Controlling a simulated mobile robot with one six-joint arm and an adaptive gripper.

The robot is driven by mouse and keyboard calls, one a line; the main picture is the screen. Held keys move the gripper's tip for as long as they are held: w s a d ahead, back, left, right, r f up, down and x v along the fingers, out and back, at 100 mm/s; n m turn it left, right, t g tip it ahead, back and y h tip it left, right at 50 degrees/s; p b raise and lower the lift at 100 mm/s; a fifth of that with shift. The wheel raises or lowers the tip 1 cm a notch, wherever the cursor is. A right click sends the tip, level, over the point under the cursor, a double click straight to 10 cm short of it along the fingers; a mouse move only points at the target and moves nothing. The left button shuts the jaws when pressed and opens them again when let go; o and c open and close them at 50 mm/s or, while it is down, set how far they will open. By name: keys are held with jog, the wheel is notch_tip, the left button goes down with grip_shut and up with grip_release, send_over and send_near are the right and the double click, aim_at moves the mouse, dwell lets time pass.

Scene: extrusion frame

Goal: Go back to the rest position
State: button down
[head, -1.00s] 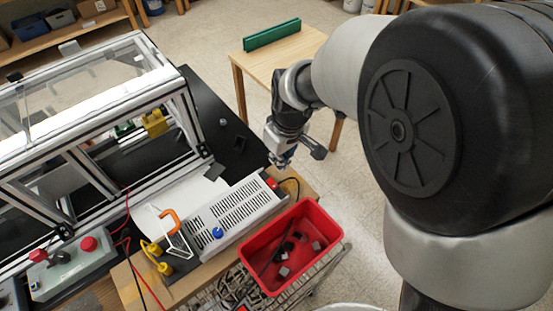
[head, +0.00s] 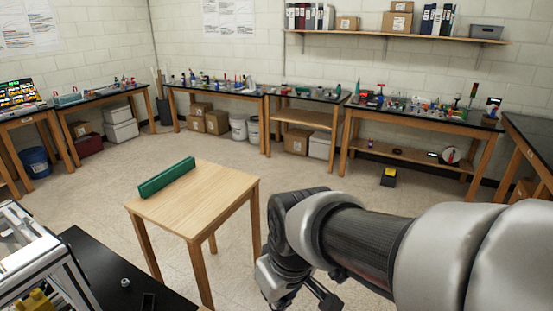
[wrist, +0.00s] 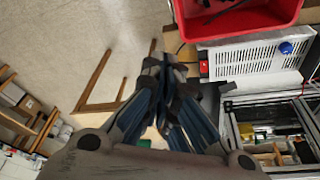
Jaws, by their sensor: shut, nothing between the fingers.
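My gripper (wrist: 166,66) is shut and empty in the wrist view, its fingers together in the middle of the picture. It hangs free, touching nothing that I can see. In the head view my arm reaches in from the right and bends down at the bottom centre; the fingertips are cut off by the lower edge.
A small wooden table (head: 222,196) with a green block (head: 166,177) stands left of my arm. The aluminium extrusion frame (head: 35,262) is at lower left. The wrist view shows a red bin (wrist: 238,24) and a white slotted box (wrist: 250,58). Open floor lies behind.

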jog(key=s+d+f+m+t+h+b, duration=0.1)
jog(key=s+d+m+b, duration=0.2)
jog(key=s+d+m, duration=0.4)
jog(key=s+d, duration=0.5)
jog(key=d, duration=0.2)
jog(key=shift+s+t+h+b, duration=0.3)
jog(key=shift+s+t+b, duration=0.05)
jog(key=shift+s+t, duration=0.05)
